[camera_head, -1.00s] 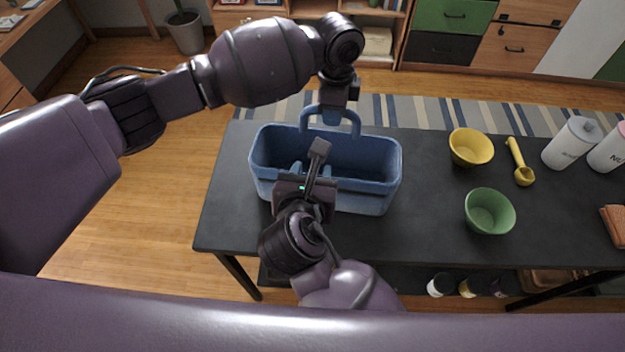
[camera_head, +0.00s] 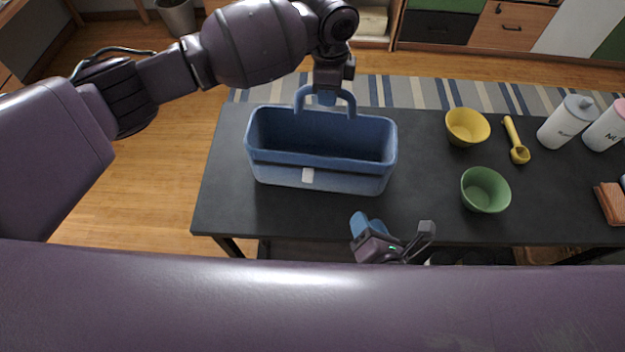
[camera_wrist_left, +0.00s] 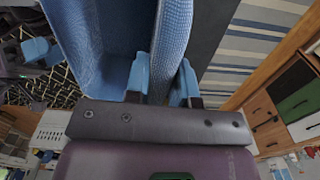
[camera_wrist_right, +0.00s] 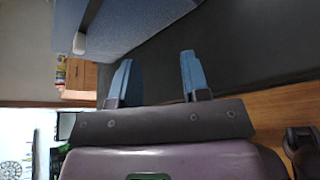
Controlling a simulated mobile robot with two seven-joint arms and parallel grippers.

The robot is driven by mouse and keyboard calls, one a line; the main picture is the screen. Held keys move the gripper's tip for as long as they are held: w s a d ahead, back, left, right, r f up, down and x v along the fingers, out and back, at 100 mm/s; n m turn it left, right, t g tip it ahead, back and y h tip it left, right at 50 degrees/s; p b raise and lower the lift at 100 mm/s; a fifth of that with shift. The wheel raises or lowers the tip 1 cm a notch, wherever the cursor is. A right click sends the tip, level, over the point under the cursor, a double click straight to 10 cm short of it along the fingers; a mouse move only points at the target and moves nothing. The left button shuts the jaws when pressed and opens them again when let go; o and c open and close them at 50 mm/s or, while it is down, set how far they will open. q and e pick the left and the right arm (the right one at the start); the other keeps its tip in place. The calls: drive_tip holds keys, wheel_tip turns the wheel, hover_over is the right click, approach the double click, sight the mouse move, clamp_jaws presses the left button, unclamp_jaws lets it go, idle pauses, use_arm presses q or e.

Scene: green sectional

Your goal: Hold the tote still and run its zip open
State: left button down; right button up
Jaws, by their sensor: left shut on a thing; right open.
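The blue tote (camera_head: 275,172) stands upright on the dark table with its top open and its inside bare. A small white tab (camera_head: 308,175) sits on its front wall; it also shows in the right wrist view (camera_wrist_right: 79,43). My left gripper (camera_head: 327,98) is at the middle of the tote's far side, by the raised handle (camera_head: 300,98). In the left wrist view its fingers (camera_wrist_left: 163,82) are shut on the tote's far wall or handle; I cannot tell which. My right gripper (camera_head: 393,240) is open and empty near the table's front edge, apart from the tote.
On the dark table (camera_head: 425,170), right of the tote, are a yellow bowl (camera_head: 467,127), a green bowl (camera_head: 485,190), a yellow scoop (camera_head: 514,140) and white canisters (camera_head: 566,122). A brown block (camera_head: 610,203) lies far right. Table space is clear between tote and green bowl.

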sight(311, 182)
drive_tip(key=shift+s+a+r+m+y, duration=0.15)
drive_tip(key=shift+m+y, duration=0.25)
drive_tip(key=shift+y, duration=0.4)
drive_tip(key=s+a+r+m+y, duration=0.2)
drive_tip(key=a+r+m+y, duration=0.2)
drive_tip(key=y, duration=0.2)
drive_tip(key=x, duration=1.2)
drive_tip(key=shift+w+d+r, duration=0.15)
drive_tip(key=shift+w+r, duration=0.05)
drive_tip(key=shift+r, duration=0.15)
clamp_jaws()
